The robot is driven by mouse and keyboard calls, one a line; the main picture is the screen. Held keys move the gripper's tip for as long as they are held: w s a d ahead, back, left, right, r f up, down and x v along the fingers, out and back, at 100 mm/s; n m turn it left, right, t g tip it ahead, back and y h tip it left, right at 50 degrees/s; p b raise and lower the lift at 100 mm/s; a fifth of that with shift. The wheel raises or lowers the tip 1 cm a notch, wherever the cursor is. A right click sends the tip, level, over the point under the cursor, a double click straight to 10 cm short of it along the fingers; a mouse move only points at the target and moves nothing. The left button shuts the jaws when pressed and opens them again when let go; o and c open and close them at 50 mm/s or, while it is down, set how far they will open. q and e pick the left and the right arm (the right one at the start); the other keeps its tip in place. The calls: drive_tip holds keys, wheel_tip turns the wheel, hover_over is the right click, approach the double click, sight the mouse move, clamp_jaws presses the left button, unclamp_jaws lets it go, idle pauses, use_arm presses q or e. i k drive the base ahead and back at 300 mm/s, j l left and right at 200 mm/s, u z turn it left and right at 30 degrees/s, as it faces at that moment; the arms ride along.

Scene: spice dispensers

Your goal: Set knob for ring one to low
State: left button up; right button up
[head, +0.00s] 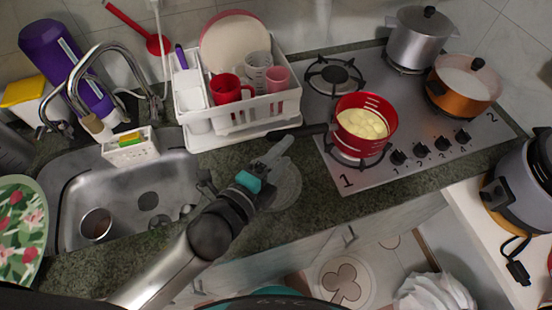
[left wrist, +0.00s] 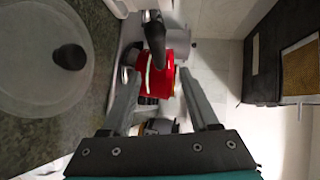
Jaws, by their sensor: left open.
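The steel stove (head: 372,178) has a row of several black knobs on its front right; the leftmost, the knob numbered 1 (head: 397,157), has its pointer too small to read. A large "1" is printed at the front left corner, beside the ring under the red pan (head: 366,122). The pan holds pale yellow pieces; it also shows in the left wrist view (left wrist: 160,84), between and beyond my fingers. My left gripper (head: 284,146) is open and empty above the counter, left of the stove and apart from the knobs. My right gripper is not in view.
A steel pot (head: 418,40) and an orange pot (head: 463,84) stand at the stove's back right. A white dish rack (head: 243,118) stands behind my left gripper. A round glass lid (head: 286,188) lies on the counter beside it. The pan's dark handle points left toward my gripper.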

sight(398, 158)
drive_tip(key=z, duration=1.15)
drive_tip(key=i+l, duration=0.1)
drive_tip(key=l, duration=0.45)
drive_tip(key=i+l+u, duration=0.1)
drive_tip(key=l, duration=0.4)
drive_tip(key=i+l, duration=0.1)
drive_tip(key=l, duration=0.45)
drive_tip(key=u, duration=0.05)
